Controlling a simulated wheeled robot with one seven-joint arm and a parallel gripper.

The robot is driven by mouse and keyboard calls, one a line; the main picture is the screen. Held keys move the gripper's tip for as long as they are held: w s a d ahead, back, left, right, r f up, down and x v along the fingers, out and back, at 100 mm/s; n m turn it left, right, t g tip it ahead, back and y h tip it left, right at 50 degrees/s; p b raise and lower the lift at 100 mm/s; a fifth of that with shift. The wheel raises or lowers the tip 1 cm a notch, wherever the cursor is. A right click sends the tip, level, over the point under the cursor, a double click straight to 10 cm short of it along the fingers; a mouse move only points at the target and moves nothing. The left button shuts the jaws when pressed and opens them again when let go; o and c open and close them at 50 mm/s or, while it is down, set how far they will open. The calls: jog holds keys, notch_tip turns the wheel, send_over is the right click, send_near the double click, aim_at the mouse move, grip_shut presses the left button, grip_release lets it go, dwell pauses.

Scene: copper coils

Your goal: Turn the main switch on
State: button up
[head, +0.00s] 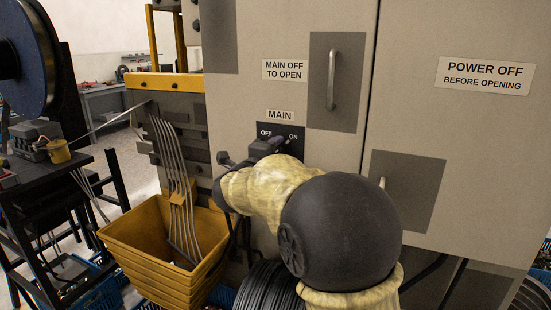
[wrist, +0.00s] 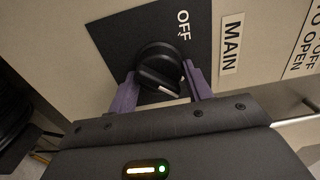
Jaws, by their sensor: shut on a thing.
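The main switch is a round black knob (wrist: 160,68) with a white mark on a dark plate (head: 297,148) under the MAIN label (head: 280,115). The plate reads OFF on the left and ON on the right in the head view. My gripper (head: 268,143) is at the plate and hides the knob there. In the wrist view, the purple fingers of my gripper (wrist: 162,90) stand on either side of the knob, shut on it. OFF shows in that view; ON is hidden. I cannot tell exactly where the knob points.
A cabinet door handle (head: 331,80) is right of the switch. A second handle (head: 382,183) is lower right. Stacked yellow bins (head: 150,240) with metal strips stand lower left, and a black coil (head: 262,290) lies below my arm.

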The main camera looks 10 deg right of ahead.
jog(key=shift+d+r, duration=0.1)
jog(key=o, duration=0.9)
jog(key=shift+w, duration=0.1)
jog(key=shift+o, duration=0.2)
jog(key=b+v, duration=0.1)
jog(key=v, duration=1.6)
jog(key=shift+s, duration=0.2)
jog(key=shift+w, duration=0.1)
